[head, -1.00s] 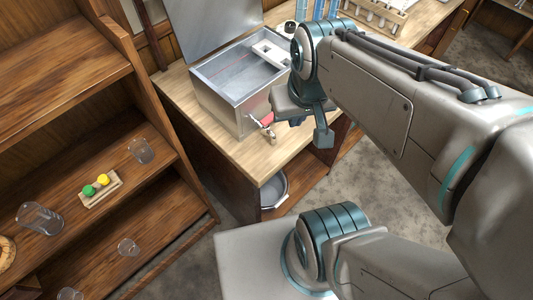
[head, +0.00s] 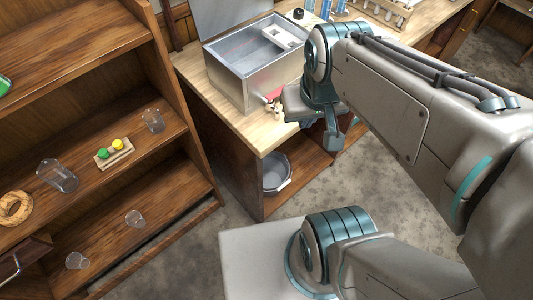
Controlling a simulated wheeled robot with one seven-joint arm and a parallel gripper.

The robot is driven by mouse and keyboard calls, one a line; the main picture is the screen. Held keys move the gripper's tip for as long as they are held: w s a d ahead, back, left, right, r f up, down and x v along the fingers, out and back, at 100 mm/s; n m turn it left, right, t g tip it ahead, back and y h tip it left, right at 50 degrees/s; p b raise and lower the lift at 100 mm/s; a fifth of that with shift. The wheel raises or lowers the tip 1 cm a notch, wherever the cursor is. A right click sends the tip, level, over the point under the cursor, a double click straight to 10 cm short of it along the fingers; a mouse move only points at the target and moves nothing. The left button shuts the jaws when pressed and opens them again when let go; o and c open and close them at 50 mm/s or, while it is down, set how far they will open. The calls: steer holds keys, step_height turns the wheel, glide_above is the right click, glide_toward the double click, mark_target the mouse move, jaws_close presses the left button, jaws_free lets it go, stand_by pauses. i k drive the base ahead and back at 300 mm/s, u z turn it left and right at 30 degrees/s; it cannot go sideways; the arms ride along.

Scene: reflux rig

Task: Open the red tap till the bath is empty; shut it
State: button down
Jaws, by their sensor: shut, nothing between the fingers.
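The bath (head: 229,88) is an open metal box on the wooden bench, with a white plate with openings across one end of its top. I cannot tell how much liquid is in it. The red tap (head: 273,96) sticks out low on its front side, with a red handle and a metal spout. My gripper (head: 333,138) is just right of the tap in the picture, pointing down beside the bench edge and partly hidden by my own arm. It looks empty and apart from the tap. The tap's handle is partly covered, so its exact turn is unclear.
A grey basin (head: 277,172) stands in the bench's lower compartment, below the tap. A wooden shelf unit (head: 150,160) on the left holds glass beakers (head: 153,121) and a small rack with a green and a yellow item (head: 115,152). A tube rack (head: 393,12) stands at the back.

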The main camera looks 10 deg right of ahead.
mark_target(272, 95)
steer(key=z, duration=2.05)
steer(key=k, duration=1.05)
steer(key=u, duration=1.25)
steer(key=i, duration=1)
